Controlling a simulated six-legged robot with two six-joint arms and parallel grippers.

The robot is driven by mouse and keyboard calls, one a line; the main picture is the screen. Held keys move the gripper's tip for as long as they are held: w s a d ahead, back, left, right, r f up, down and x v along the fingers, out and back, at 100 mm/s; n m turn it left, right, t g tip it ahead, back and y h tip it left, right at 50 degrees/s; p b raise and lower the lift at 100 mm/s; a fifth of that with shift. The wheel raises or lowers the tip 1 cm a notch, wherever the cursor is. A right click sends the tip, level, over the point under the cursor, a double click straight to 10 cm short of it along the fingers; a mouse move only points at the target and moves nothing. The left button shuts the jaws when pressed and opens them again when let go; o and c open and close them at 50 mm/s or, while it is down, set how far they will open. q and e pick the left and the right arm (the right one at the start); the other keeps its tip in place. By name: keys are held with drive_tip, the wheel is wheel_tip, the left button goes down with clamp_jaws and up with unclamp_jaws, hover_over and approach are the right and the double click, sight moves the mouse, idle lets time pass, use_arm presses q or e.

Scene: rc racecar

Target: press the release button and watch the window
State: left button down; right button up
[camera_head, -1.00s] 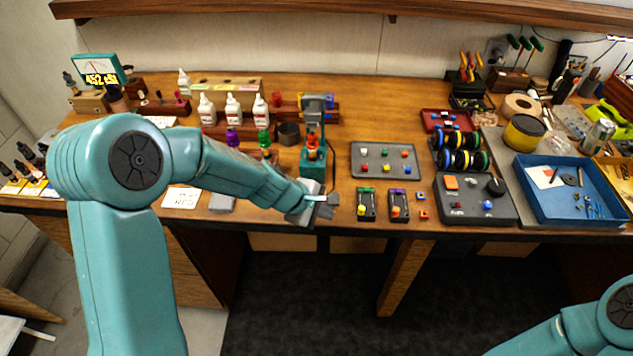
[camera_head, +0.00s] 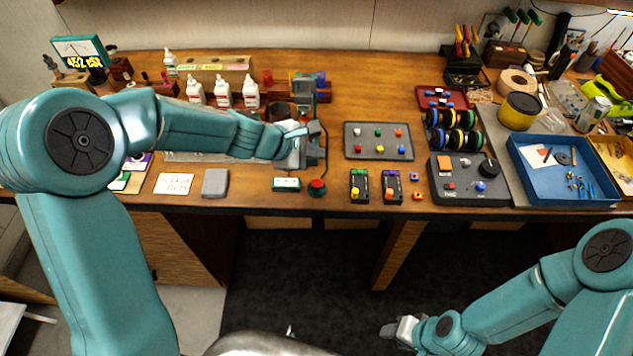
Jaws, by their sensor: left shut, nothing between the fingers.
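A red button (camera_head: 317,185) on a dark round base sits near the bench's front edge. A dark cable runs up from it towards a teal and grey stand (camera_head: 303,88). A small green and white box with a pale window (camera_head: 286,184) lies just left of the button; its reading is too small to tell. My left gripper (camera_head: 303,133) is shut and empty, in front of the stand and above and behind the button, apart from it. It hides the stand's lower part. My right gripper (camera_head: 388,330) is low in front of the bench; its fingers are unclear.
A grey tray of coloured knobs (camera_head: 378,141) and two small black modules (camera_head: 359,186) (camera_head: 392,187) lie right of the button. A grey block (camera_head: 216,183) and a written card (camera_head: 174,184) lie left.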

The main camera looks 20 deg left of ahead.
sight(314, 185)
use_arm(q)
wheel_tip(314, 185, down, 8)
drive_tip(key=b, duration=0.7)
drive_tip(key=shift+w, duration=0.1)
drive_tip(key=shift+f, duration=0.2)
drive_tip(key=shift+r, duration=0.1)
idle(1.2)
drive_tip(key=shift+f+b, duration=0.45)
drive_tip(key=shift+b, duration=0.2)
